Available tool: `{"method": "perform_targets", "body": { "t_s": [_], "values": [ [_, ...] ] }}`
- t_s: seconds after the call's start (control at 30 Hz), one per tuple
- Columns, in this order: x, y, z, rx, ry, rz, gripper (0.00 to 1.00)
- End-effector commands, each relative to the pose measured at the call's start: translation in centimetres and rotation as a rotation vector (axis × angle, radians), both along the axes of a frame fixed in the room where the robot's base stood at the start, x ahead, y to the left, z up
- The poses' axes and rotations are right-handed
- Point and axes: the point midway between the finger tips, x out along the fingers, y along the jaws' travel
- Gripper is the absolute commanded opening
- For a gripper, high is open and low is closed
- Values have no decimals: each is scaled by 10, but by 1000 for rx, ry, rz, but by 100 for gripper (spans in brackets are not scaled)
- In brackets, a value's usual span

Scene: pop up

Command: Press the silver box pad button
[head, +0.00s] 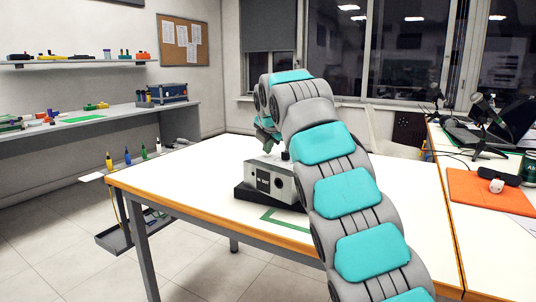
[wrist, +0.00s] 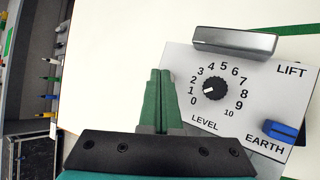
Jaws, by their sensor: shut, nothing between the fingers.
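The silver box (head: 275,181) stands on the white table in the head view, on a dark base. The wrist view shows its light top panel (wrist: 180,62) with a black dial (wrist: 214,88) numbered 0 to 10. A grey metallic pad (wrist: 234,41) lies along the panel's far edge, near the word LIFT. A blue lever (wrist: 281,131) is at the right, by EARTH. My gripper (wrist: 159,72) has green fingers shut together and empty, at the panel's left edge, left of the dial and nearer the camera than the pad. Contact cannot be told. My arm hides part of the box in the head view.
The white table (head: 190,180) is clear left of the box. Green tape (head: 285,222) marks the tabletop in front. At right, an orange mat (head: 490,195) and a laptop (head: 510,122) lie on another table. A tool rack (head: 150,225) hangs at the left edge.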

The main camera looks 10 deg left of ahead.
Motion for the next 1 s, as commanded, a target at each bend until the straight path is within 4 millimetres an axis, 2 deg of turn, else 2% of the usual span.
{"method": "perform_targets", "body": {
  "t_s": [0.17, 0.5, 0.87, 1.0],
  "values": [
    [0, 0, 2, 0, 0, 0, 0],
    [0, 0, 18, 0, 2, -1, 0],
    [0, 0, 19, -1, 1, -1, 0],
    [0, 0, 26, 0, 0, 0, 0]
  ]
}}
